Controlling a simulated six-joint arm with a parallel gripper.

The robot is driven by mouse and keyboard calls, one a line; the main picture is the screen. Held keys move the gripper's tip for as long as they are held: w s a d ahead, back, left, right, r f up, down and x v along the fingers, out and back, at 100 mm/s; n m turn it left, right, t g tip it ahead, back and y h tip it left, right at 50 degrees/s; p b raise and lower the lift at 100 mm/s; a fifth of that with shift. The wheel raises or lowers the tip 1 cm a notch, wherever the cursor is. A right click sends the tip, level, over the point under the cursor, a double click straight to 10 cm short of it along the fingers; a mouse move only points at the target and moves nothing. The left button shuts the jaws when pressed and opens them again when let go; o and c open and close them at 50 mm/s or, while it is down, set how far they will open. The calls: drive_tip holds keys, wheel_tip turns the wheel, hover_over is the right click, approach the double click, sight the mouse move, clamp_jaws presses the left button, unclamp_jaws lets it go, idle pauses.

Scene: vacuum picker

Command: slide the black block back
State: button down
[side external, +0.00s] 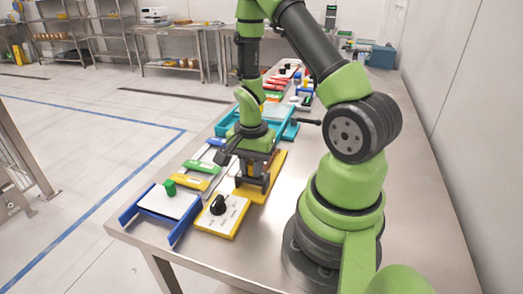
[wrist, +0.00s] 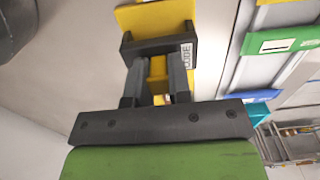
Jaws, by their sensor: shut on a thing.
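The black block (wrist: 130,50), a dark piece with a white label, sits over a yellow board (wrist: 143,18) in the wrist view. My gripper (wrist: 159,65) has its two grey fingers down at the block, with a bit of yellow showing between them. In the side external view my gripper (side external: 254,168) points down at the long yellow board (side external: 272,172), near its front end. It is shut on the black block. The fingertips partly hide the block, and its exact contact with the board cannot be made out.
A yellow-edged white board with a black knob (side external: 218,205) stands in front. A blue-edged tray with a green piece (side external: 169,187) is at front left. Green, yellow and blue trays (side external: 203,167) line the left.

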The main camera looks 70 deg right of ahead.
sight(250, 179)
drive_tip(key=shift+a, duration=0.9)
drive_tip(key=c, duration=1)
unclamp_jaws()
drive_tip(key=shift+c, duration=0.2)
drive_tip(key=shift+r, duration=0.1)
wheel_tip(250, 179, up, 10)
